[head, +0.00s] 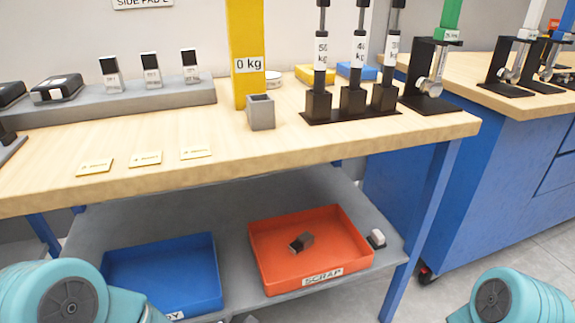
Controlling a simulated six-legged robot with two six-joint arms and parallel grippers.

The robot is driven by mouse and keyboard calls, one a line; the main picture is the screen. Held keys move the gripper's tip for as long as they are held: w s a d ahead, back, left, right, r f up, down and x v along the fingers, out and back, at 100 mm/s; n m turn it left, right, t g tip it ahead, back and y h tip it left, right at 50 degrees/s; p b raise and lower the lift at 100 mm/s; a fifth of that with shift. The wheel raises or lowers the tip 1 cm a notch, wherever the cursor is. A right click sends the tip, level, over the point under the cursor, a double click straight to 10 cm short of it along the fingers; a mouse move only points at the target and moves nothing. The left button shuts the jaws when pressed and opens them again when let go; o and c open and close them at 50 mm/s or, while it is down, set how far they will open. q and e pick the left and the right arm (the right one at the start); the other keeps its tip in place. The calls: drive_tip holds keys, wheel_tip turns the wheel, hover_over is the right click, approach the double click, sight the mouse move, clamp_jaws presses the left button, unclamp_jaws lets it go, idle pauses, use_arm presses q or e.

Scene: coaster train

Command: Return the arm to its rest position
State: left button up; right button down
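A teal joint of my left arm (70,295) shows at the bottom left corner. A teal joint of my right arm (510,300) shows at the bottom right. Both are in front of the bench, low in the head view. Neither gripper is in view, so whether they are open or hold anything is hidden. A small grey piece at the bottom edge, below the shelf, is too cut off to tell.
A wooden bench (240,150) carries a yellow post (247,50), a grey square cup (261,112) and a black weight stand (350,117). On the shelf below are a blue bin (165,265) and a red scrap bin (340,235) holding a dark block (301,242).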

use_arm(q)
drive_tip(key=s+f+m+g+h, duration=0.3)
drive_tip(key=s+f+m+g, duration=0.5)
drive_tip(key=s+f+m, duration=1)
wheel_tip(320, 180, up, 38)
drive_tip(key=m+p, duration=0.4)
drive_tip(key=p, duration=3)
drive_tip(key=shift+w+d+g, duration=0.25)
drive_tip(key=shift+w+g, duration=0.05)
use_arm(e)
wheel_tip(320, 180, up, 33)
drive_tip(key=s+a, duration=0.1)
drive_tip(key=shift+a+n+g, duration=0.15)
drive_tip(key=shift+n+g, duration=0.15)
use_arm(q)
drive_tip(key=shift+f, duration=0.1)
